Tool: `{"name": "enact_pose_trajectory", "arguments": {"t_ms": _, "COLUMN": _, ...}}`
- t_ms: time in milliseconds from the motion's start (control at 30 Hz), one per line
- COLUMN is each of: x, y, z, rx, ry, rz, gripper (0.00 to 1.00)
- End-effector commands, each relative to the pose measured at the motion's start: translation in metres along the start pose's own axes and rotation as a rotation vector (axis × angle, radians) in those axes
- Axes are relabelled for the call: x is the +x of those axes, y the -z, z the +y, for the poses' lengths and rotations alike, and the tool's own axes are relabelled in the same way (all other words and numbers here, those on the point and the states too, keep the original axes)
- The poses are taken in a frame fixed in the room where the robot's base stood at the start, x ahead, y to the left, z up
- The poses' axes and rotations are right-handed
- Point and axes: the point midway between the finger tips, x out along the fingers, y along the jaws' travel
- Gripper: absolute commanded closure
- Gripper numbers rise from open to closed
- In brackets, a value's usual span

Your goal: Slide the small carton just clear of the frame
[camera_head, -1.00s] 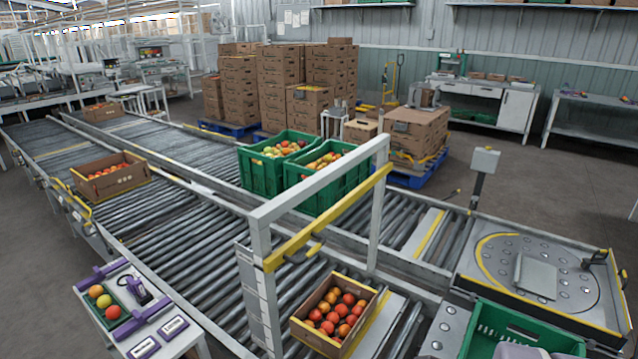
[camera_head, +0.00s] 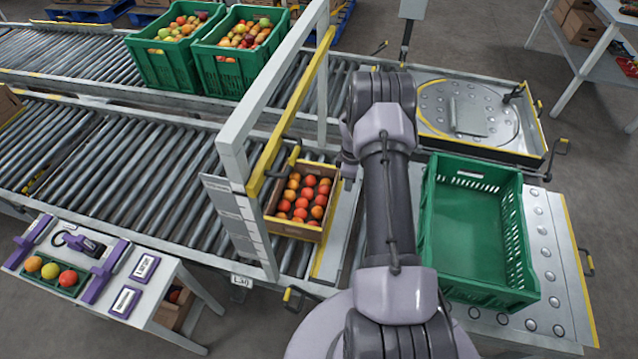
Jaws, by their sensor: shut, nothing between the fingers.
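The frame (camera_head: 232,158) is a grey metal gate over the conveyor with a yellow bar (camera_head: 308,85). The carton is at the frame's right side; the bar and its short handle overlap its left edge in the picture, so I cannot tell whether it is fully clear. My gripper (camera_head: 347,178) is low at the carton's right side, shut with nothing held. Its fingertips are mostly hidden, and contact with the carton cannot be made out.
A green empty crate (camera_head: 512,215) stands on the ball table right of my arm. A white side table (camera_head: 165,299) with purple holders is at front left. A pale strip of conveyor lies right of the carton.

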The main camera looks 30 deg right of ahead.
Motion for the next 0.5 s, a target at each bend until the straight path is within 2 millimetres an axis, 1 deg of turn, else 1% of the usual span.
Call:
{"name": "enact_pose_trajectory", "arguments": {"t_ms": 167, "x": 0.033, "y": 0.001, "z": -0.001, "rx": 0.0, "ry": 0.002, "rz": 0.0, "gripper": 1.0}}
{"name": "enact_pose_trajectory", "arguments": {"t_ms": 400, "x": 0.087, "y": 0.001, "z": -0.001, "rx": 0.001, "ry": 0.002, "rz": 0.0, "gripper": 1.0}}
{"name": "enact_pose_trajectory", "arguments": {"t_ms": 467, "x": 0.099, "y": 0.001, "z": -0.002, "rx": 0.001, "ry": 0.002, "rz": 0.0, "gripper": 1.0}}
{"name": "enact_pose_trajectory", "arguments": {"t_ms": 500, "x": 0.103, "y": 0.005, "z": -0.001, "rx": -0.001, "ry": 0.0, "rz": 0.001, "gripper": 1.0}}
